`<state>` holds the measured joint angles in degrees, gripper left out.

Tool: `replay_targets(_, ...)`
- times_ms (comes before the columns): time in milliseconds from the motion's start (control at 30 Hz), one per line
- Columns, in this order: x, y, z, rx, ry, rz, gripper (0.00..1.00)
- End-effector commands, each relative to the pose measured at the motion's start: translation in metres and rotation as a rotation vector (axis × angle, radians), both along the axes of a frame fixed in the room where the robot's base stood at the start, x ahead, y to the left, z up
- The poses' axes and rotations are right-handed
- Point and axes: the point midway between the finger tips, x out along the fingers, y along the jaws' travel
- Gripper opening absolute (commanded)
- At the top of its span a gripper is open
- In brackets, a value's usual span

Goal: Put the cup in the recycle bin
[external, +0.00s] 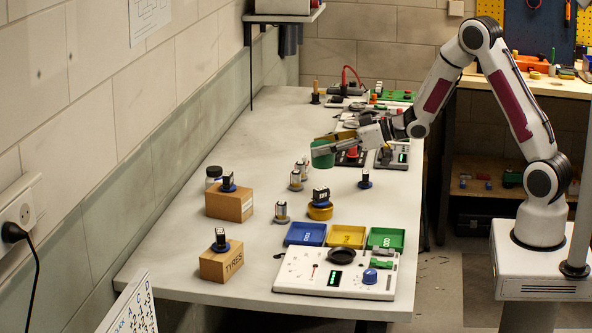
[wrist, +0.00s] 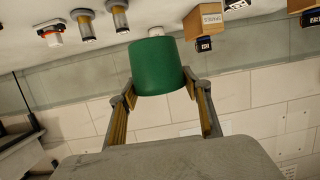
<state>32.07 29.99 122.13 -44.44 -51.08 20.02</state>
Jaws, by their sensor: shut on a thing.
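A green cup (external: 322,154) is held at the tip of my gripper (external: 335,147), above the middle of the bench. In the wrist view the cup (wrist: 157,66) sits between the two fingers of my gripper (wrist: 160,92), which are shut on it. I cannot make out anything clearly marked as the recycle bin. A blue tray (external: 305,234), a yellow tray (external: 346,236) and a green tray (external: 386,238) stand side by side near the front of the bench.
A cardboard box (external: 229,203) and a box marked TYRES (external: 221,262) stand on the left side, stamps on top. A white panel (external: 335,275) lies at the front. Small stamps and a yellow round piece (external: 320,212) stand mid-bench. Devices crowd the back.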

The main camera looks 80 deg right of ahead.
Motion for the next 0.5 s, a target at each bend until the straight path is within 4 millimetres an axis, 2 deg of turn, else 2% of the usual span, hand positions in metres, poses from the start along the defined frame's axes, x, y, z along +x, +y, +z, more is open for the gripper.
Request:
replay_targets(167, 0.014, 0.049, 0.001, -0.012, -0.002, 0.097, 0.26)
replay_targets(300, 0.023, 0.095, 0.002, -0.024, -0.005, 0.201, 0.26)
replay_targets(500, 0.026, 0.164, 0.005, -0.033, -0.011, 0.364, 0.26)
